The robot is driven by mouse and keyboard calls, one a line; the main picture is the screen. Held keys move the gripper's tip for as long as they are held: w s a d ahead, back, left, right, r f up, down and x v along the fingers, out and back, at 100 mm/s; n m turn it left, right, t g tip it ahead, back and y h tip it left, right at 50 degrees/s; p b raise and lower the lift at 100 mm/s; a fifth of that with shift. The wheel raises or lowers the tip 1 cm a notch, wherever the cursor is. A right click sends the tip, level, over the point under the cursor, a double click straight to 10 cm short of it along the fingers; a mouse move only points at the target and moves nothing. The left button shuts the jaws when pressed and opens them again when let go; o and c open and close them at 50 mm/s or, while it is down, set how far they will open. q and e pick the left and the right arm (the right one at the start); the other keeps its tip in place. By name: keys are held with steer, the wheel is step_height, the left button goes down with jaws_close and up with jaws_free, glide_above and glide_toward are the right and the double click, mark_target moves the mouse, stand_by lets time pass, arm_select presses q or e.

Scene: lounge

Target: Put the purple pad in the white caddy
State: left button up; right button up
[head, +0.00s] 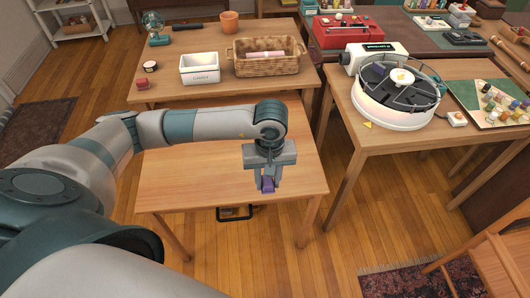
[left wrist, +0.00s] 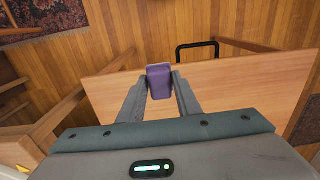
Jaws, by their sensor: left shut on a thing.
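The purple pad (head: 268,185) is between the fingers of my left gripper (head: 267,183), which is shut on it above the near wooden table (head: 190,180). The pad also shows in the left wrist view (left wrist: 160,82) at the fingertips of the left gripper (left wrist: 160,88). The white caddy (head: 199,69) stands on the far wooden table, up and to the left of the gripper. It looks like an open-topped box with writing on its front. My right gripper is not in view.
A wicker basket (head: 265,58) holding a pinkish roll stands right of the caddy. A round white machine (head: 396,95) stands on the right table.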

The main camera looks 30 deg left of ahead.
arm_select(q)
steer(key=s+d+m, duration=0.1)
steer(key=m, duration=0.1)
steer(key=s+d+r+m, duration=0.1)
steer(key=s+m, duration=0.1)
steer(key=m, duration=0.1)
steer(key=s+d+m, duration=0.1)
steer(key=s+m, duration=0.1)
steer(key=shift+r+m+p, duration=0.25)
steer(key=shift+m+p, duration=0.05)
steer(key=shift+p, duration=0.05)
steer(key=shift+a, duration=0.1)
